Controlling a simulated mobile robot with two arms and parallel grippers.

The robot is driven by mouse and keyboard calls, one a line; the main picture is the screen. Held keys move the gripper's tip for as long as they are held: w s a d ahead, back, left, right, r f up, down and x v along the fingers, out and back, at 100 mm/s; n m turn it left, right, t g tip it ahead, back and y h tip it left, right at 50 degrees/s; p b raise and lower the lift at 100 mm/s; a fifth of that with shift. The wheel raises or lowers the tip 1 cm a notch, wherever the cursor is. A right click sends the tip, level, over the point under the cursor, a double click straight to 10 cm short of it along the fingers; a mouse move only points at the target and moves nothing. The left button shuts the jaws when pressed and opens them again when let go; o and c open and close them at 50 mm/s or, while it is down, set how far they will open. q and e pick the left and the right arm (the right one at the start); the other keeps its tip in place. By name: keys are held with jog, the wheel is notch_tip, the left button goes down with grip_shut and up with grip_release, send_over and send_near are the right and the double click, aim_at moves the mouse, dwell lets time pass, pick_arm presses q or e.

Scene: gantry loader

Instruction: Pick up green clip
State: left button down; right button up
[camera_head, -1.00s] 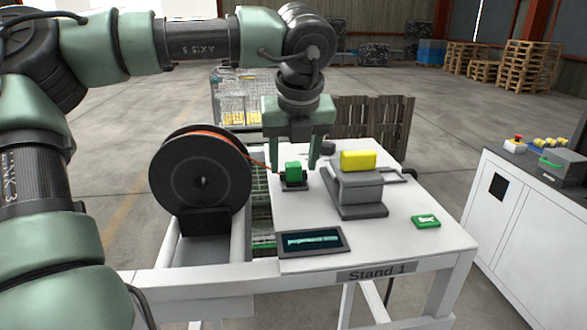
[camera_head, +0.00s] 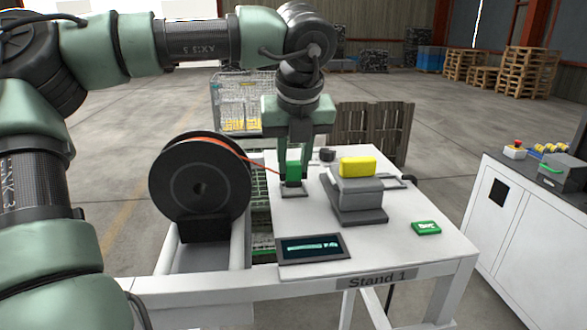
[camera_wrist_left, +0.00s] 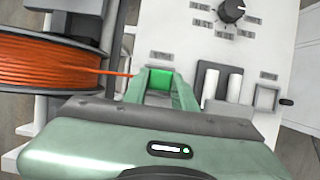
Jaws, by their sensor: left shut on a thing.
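The green clip (camera_head: 293,170) is a small green block at the end of the orange filament, above a small dark holder (camera_head: 294,191) on the white stand table. My left gripper (camera_head: 294,167) points down over it with its fingers closed on the clip. In the left wrist view the green clip (camera_wrist_left: 161,80) sits between the two green fingers (camera_wrist_left: 160,88). The clip's underside is hidden in the wrist view. My right gripper is not in view.
A black spool (camera_head: 200,186) with orange filament stands left of the clip. A grey block device with a yellow block (camera_head: 357,166) stands close to the right. A display panel (camera_head: 313,247) and a green box (camera_head: 426,228) lie nearer the front of the table (camera_head: 390,247).

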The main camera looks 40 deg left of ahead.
pick_arm(q)
notch_tip(320, 180, up, 11)
notch_tip(320, 180, up, 8)
jog(key=f, duration=0.1)
send_over(294, 165)
jog(key=shift+a+r+p, duration=0.1)
jog(key=shift+r+p, duration=0.15)
jog(key=shift+p, duration=0.15)
